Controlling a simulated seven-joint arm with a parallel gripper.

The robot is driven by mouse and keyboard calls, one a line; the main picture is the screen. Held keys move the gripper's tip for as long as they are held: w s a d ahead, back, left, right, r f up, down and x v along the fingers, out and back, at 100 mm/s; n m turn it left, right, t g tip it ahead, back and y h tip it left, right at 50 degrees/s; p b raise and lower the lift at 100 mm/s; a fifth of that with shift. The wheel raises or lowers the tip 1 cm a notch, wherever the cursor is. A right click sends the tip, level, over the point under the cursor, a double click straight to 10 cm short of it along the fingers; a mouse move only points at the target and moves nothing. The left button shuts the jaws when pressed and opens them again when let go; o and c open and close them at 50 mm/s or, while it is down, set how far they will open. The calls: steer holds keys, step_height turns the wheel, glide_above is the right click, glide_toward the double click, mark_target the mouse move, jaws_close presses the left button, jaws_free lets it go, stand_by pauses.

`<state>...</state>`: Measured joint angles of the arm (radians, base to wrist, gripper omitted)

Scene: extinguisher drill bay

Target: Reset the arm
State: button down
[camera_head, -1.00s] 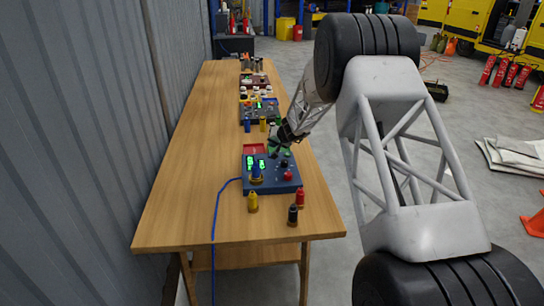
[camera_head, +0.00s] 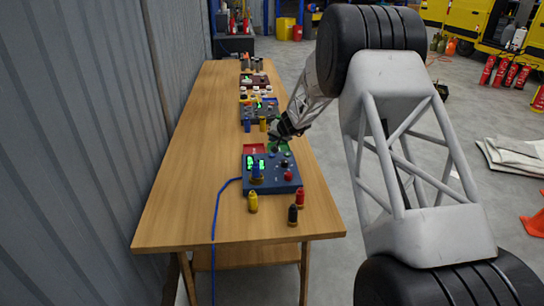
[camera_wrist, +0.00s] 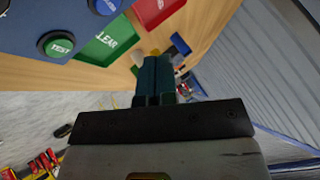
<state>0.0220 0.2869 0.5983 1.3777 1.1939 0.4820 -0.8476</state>
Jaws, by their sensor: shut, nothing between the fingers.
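My gripper (camera_wrist: 156,72) is shut and empty in the wrist view, its fingers pointing past the panel's edge. In the head view my gripper (camera_head: 275,143) is over the wooden table, by the far edge of the nearest blue control panel (camera_head: 271,183). In the wrist view the panel (camera_wrist: 30,20) shows a green TEST button (camera_wrist: 57,44) and a blue button (camera_wrist: 104,6). A green CLEAR pad (camera_wrist: 104,44) and a red pad (camera_wrist: 153,10) lie beside the panel. The fingertips look apart from both pads; their height is unclear.
Yellow (camera_head: 253,203), black (camera_head: 293,215) and red (camera_head: 300,197) cylinders stand at the table's near end. More panels line the right side further back. The left side of the table (camera_head: 190,170) is bare beside a corrugated wall (camera_head: 90,150).

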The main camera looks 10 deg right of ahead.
steer(key=shift+r, duration=0.1)
steer(key=shift+s+r, duration=0.25)
steer(key=s+r+n+g, duration=0.1)
steer(key=s+r, duration=0.9)
steer(key=s, duration=0.5)
steer(key=s+r+n+g, duration=0.1)
steer(key=s+r+g, duration=0.1)
steer(key=s+r, duration=0.95)
steer(key=s+d+f+g+h, duration=0.1)
steer(key=s+d+h, duration=0.1)
steer(key=s, duration=2)
steer(key=s+d+f+h, duration=0.1)
steer(key=s+d+h, duration=0.2)
steer(key=s, duration=1.8)
steer(key=shift+s+d+f+g+h, duration=0.15)
steer(key=shift+s+d+g+h, duration=0.15)
steer(key=shift+s+d+g, duration=0.1)
